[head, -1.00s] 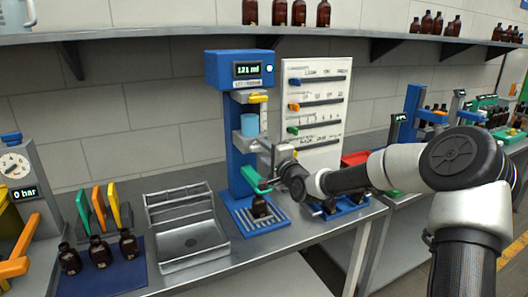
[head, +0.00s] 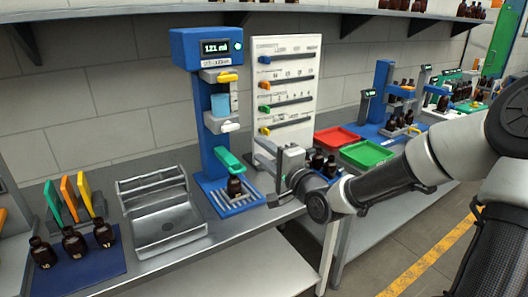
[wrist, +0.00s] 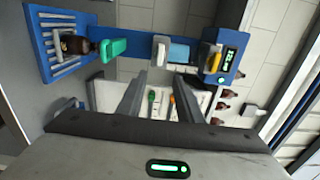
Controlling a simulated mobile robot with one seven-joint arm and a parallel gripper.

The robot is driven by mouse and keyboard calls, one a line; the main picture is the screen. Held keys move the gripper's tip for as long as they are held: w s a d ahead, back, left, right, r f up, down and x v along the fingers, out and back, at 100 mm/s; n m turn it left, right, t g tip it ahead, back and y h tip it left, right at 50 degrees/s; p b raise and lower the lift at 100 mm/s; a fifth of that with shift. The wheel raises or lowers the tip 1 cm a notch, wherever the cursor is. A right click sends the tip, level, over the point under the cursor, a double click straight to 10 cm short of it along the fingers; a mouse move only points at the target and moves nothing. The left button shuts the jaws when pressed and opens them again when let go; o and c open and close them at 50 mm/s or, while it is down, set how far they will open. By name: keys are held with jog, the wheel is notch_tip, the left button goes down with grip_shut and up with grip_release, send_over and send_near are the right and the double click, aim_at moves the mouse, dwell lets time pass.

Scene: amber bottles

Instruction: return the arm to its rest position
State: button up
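My gripper (head: 268,168) is in front of the white slider panel (head: 287,85), to the right of the blue dispenser (head: 206,120). In the wrist view my gripper (wrist: 158,98) has its two fingers apart with nothing held between them. The arm is bent, reaching in from the right side of the head view. A dark amber bottle (head: 235,188) stands on the dispenser's slatted base, under the green lever (head: 229,161). The bottle also shows in the wrist view (wrist: 76,44), apart from the fingers.
A grey metal tray (head: 170,238) and three amber bottles on a blue mat (head: 92,268) are to the left. Amber bottles (head: 318,160) stand just behind my wrist. A red tray (head: 338,138) and a green tray (head: 366,153) lie beyond. A shelf (head: 130,12) runs above.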

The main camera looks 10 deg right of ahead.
jog(key=shift+s+d, duration=0.1)
jog(key=shift+s, duration=0.15)
jog(key=s+a+f+n+g+h+p, duration=0.2)
jog(key=s+a+f+n+g, duration=0.2)
jog(key=f+n+g, duration=0.35)
jog(key=s+d+n+h, duration=0.1)
jog(key=s+n+h, duration=0.2)
jog(key=s+n, duration=0.2)
jog(key=s+d+r+g+p, duration=0.1)
jog(key=s+r, duration=0.3)
jog(key=s, duration=0.4)
jog(key=s+d+r+n+g+h+p, duration=0.1)
jog(key=s+d+r, duration=0.1)
jog(key=s+r, duration=0.3)
jog(key=s+d+r+g+p, duration=0.1)
jog(key=s+r, duration=0.4)
jog(key=s, duration=0.5)
jog(key=shift+s+d+h+p, duration=0.4)
jog(key=shift+d+p, duration=0.1)
jog(key=shift+d, duration=0.3)
